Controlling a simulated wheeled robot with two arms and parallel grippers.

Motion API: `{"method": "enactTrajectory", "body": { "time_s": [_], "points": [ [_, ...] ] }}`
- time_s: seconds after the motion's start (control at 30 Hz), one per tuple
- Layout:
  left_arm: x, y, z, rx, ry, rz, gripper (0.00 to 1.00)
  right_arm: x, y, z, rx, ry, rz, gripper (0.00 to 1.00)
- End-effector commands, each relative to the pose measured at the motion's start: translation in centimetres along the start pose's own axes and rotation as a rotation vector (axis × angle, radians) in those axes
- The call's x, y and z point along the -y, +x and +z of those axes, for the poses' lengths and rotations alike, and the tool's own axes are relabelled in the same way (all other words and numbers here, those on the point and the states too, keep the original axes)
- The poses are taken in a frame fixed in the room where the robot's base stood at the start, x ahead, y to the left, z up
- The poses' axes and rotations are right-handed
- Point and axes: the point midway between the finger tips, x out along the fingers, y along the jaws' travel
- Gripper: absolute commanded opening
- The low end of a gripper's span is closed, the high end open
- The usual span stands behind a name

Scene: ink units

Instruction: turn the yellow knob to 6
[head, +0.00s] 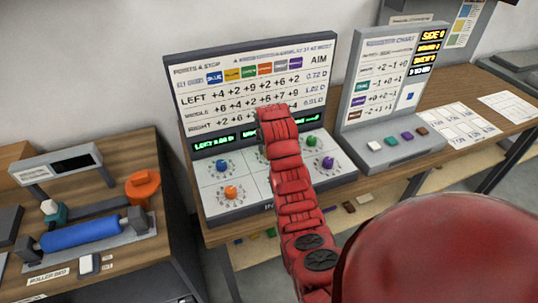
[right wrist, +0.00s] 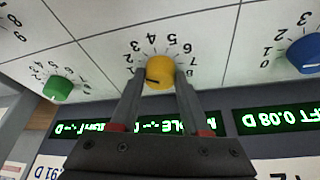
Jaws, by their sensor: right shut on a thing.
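The yellow knob (right wrist: 160,71) sits on a white dial panel, which appears upside down in the right wrist view. My right gripper (right wrist: 157,80) is shut on it, one finger on each side. Printed numbers ring the knob, with 4, 5 and 6 beyond its far side. A dark pointer mark shows on the knob's lower left, toward the low numbers; its exact reading is unclear. In the head view my red right arm (head: 290,180) reaches up across the panel and hides the yellow knob. My left gripper is out of view.
A green knob (right wrist: 57,88) and a blue knob (right wrist: 304,54) flank the yellow one. Green displays (right wrist: 278,120) line the panel. An orange knob (head: 231,192) and a purple knob (head: 328,162) are also on it. A chart console (head: 395,90) stands to the right.

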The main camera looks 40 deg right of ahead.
Motion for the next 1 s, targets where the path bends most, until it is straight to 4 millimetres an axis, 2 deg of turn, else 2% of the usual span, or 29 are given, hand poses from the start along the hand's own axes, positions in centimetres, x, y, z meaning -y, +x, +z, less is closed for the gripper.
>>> {"method": "enactTrajectory", "body": {
  "time_s": [0.03,0.6,0.8,1.0],
  "points": [
    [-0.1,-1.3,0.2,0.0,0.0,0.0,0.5,0.2,0.6,0.2,-0.003,0.038,0.016,0.0],
    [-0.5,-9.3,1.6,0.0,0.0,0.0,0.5,0.5,0.7,0.2,0.003,0.54,0.222,0.0],
    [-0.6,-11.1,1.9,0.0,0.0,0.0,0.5,0.5,0.5,0.1,0.003,0.713,0.295,0.0],
    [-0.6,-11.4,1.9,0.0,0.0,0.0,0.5,0.5,0.2,0.0,0.006,0.826,0.345,0.0]
  ]
}}
